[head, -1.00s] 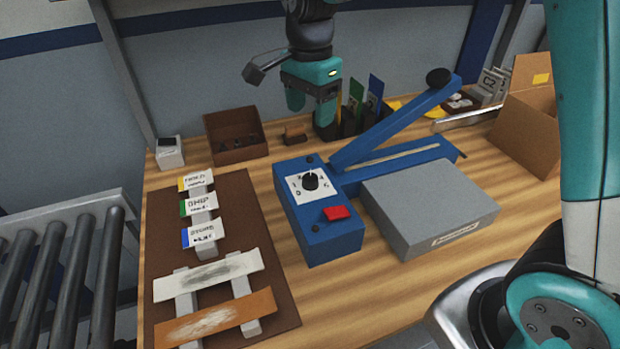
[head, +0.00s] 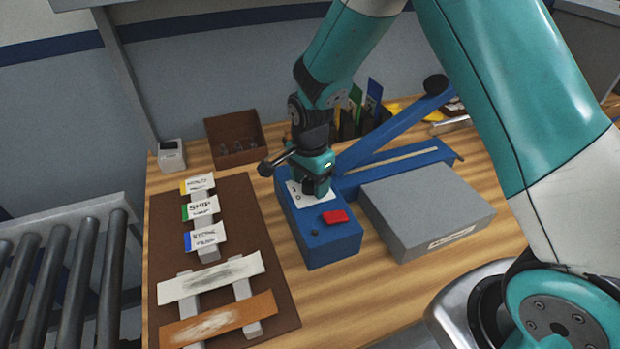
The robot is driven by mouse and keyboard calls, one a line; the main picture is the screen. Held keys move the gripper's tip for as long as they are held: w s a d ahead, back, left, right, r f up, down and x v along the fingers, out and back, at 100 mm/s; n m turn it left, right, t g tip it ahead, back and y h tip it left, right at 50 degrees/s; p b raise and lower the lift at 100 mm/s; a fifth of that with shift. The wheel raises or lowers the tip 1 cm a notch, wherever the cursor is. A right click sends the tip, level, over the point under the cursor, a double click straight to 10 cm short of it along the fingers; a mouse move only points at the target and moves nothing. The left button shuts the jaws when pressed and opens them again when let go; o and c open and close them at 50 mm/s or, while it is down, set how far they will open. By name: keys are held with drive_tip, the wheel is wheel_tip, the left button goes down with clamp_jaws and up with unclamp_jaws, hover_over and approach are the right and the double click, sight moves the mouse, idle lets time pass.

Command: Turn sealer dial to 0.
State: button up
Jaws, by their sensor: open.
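The blue impulse sealer (head: 325,240) stands on the wooden table, with its long blue lever arm (head: 395,125) raised toward the back right. A white dial plate (head: 299,193) is on its top, with a red button (head: 335,217) in front of it. My gripper (head: 316,190) points down right over the dial plate, where the dial knob is. My gripper hides the knob and most of the scale, so I cannot see the knob's setting now. The jaws are open; whether they touch the knob cannot be told.
A grey block (head: 428,208) sits right of the sealer. A brown board (head: 262,235) with labelled cards and strips lies to the left. A brown bin (head: 235,140) and a small white box (head: 171,155) stand behind. A roller conveyor (head: 60,270) is at far left.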

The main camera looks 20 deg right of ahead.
drive_tip(key=c, duration=0.9)
